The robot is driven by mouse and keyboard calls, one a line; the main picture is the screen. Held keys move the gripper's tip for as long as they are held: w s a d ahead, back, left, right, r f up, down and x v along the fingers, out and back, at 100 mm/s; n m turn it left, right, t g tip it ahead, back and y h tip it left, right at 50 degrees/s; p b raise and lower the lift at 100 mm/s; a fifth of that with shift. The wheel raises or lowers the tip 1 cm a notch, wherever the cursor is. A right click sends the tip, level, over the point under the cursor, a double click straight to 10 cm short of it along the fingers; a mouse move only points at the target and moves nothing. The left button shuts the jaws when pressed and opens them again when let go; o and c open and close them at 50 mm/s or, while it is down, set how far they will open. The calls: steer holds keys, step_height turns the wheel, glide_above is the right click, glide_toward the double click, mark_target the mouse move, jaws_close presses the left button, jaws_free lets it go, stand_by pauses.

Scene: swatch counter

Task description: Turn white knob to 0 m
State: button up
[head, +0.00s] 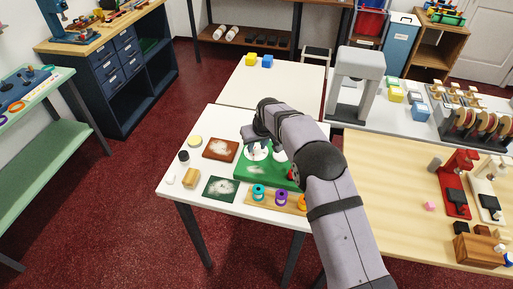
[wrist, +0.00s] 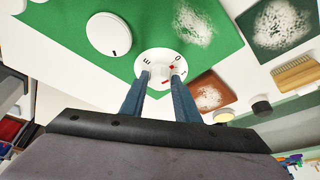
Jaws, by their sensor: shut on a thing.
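The green board (head: 250,171) lies on the white table and bears a round white dial (head: 257,152) with dark marks. In the wrist view the dial (wrist: 160,53) shows dark characters around its rim and a small red mark near the right fingertip. My gripper (wrist: 161,73) stands over this dial with its two blue-grey fingers shut on the white knob (wrist: 160,68) at its middle. The fingers hide part of the knob, and I cannot read its exact setting.
A reddish-brown panel (head: 220,149) and a dark green panel (head: 221,188) with pale smears lie left of the board. A wooden rack (head: 274,201) with coloured rings lies in front.

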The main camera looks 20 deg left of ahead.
steer(key=shift+d+n+g+y+b, duration=0.1)
steer(key=shift+n+g+y+b, duration=0.25)
steer(key=shift+n+b, duration=0.6)
steer(key=shift+n+p, duration=0.25)
steer(key=shift+p, duration=0.05)
steer(key=o, duration=1)
steer(key=shift+o, duration=0.2)
steer(key=shift+r, duration=0.15)
steer(key=b+v, duration=0.2)
steer(key=v, duration=0.5)
steer(key=shift+b, duration=0.3)
steer(key=shift+s+d, duration=0.1)
steer(key=shift+d, duration=0.05)
